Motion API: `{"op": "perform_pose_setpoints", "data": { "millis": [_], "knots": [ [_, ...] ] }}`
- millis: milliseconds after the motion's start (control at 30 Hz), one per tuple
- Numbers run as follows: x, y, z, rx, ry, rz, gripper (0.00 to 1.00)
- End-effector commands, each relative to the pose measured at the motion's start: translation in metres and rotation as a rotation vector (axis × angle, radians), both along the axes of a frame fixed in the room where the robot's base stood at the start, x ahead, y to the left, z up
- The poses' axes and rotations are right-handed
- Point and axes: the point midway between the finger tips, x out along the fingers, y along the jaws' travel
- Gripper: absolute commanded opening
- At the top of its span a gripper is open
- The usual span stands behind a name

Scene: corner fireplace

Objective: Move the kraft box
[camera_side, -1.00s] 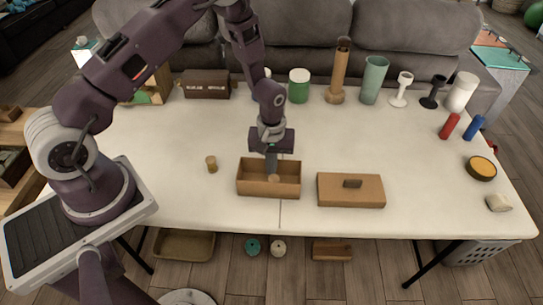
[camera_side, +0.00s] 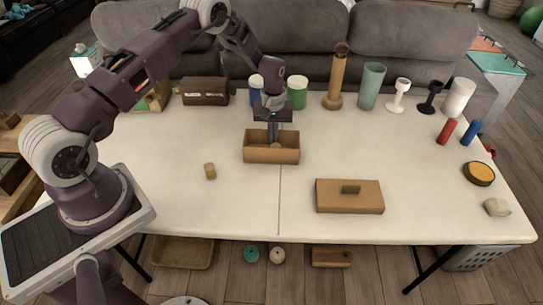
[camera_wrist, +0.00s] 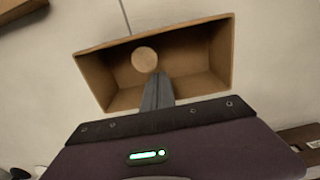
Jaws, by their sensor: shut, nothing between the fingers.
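The kraft box (camera_side: 271,154) is an open brown cardboard box, upright on the white table behind its centre. A round tan piece (camera_wrist: 145,60) lies inside it, partly hidden in the side view. My gripper (camera_side: 273,142) points down into the box, its fingers shut with nothing between them. In the wrist view the fingers (camera_wrist: 157,92) reach over the box's near-picture wall into its inside. I cannot tell whether they touch the wall. The brown lid (camera_side: 335,198) with a dark handle lies apart, to the front right.
A small tan cylinder (camera_side: 210,171) stands left of the box. The table's front middle is clear.

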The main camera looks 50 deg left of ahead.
Motion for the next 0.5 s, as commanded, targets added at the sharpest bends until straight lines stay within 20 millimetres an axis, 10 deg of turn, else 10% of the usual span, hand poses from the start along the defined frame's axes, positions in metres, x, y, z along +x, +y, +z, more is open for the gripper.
{"op": "perform_pose_setpoints", "data": {
  "millis": [500],
  "knots": [
    [0.063,0.061,0.000,-0.001,0.000,-0.001,0.00]
  ]
}}
